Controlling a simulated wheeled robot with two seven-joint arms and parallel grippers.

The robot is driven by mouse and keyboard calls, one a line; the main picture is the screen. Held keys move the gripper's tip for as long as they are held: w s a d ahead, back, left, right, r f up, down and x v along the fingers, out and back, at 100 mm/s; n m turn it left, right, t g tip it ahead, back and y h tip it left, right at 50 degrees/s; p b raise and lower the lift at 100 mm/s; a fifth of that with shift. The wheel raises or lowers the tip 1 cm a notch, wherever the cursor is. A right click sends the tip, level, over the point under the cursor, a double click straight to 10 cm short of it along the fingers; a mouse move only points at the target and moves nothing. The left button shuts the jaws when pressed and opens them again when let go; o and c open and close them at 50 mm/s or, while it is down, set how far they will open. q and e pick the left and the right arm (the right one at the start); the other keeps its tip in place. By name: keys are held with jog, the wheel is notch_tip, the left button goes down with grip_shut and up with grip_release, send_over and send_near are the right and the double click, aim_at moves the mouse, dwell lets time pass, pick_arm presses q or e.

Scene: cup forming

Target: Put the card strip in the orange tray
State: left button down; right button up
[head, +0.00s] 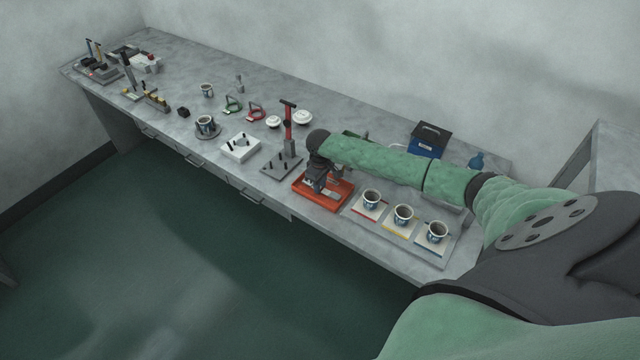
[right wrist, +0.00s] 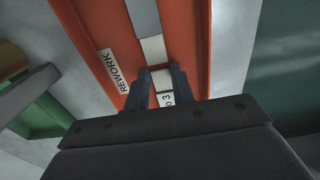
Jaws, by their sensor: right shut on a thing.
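The orange tray (head: 338,202) lies on the bench near its front edge. In the right wrist view its orange floor (right wrist: 188,40) bears a white label reading REWORK (right wrist: 113,70). My right gripper (head: 315,186) is low over the tray. In the right wrist view its fingers (right wrist: 160,76) are shut on the card strip (right wrist: 153,49), a narrow strip with grey and cream parts. A white patch with a 3 shows between the fingers. The strip is over the tray; whether it touches the floor I cannot tell. My left gripper is not in view.
Right of the tray, three cups (head: 403,213) stand on coloured squares on a grey board. To the left are a stand with a red column (head: 289,125) and a white block (head: 240,148). A blue box (head: 428,140) stands behind my right arm.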

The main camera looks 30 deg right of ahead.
dwell(0.4)
jog(key=o, duration=1.5)
jog(key=shift+r, duration=0.1)
jog(key=shift+r+p, duration=1.3)
jog(key=shift+r, duration=2.6)
